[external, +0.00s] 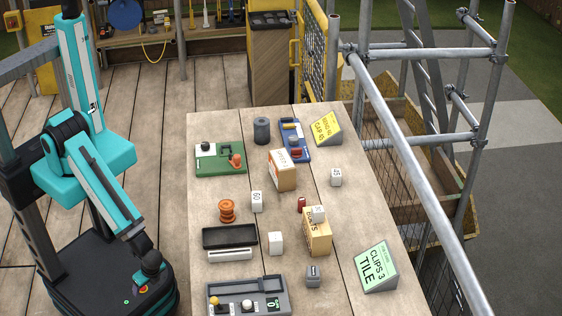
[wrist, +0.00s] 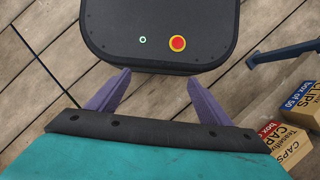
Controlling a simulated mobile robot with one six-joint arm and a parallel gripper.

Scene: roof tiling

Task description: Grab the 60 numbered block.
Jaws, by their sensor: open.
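The white block marked 60 (external: 257,202) stands on the wooden table in the external view, right of an orange spool. Its number looks turned sideways. My gripper (wrist: 159,76) shows in the wrist view with its two purple fingers spread apart and nothing between them. It is over my own base, left of the table and well away from the block. The block does not show in the wrist view. In the external view my fingers cannot be made out clearly.
The orange spool (external: 227,210), black tray (external: 230,236), plain-looking white block (external: 275,243) and cardboard box (external: 282,171) surround the block. Another small block (external: 317,213) sits on a second box (external: 317,238). Cardboard boxes (wrist: 293,147) show at the wrist view's right edge.

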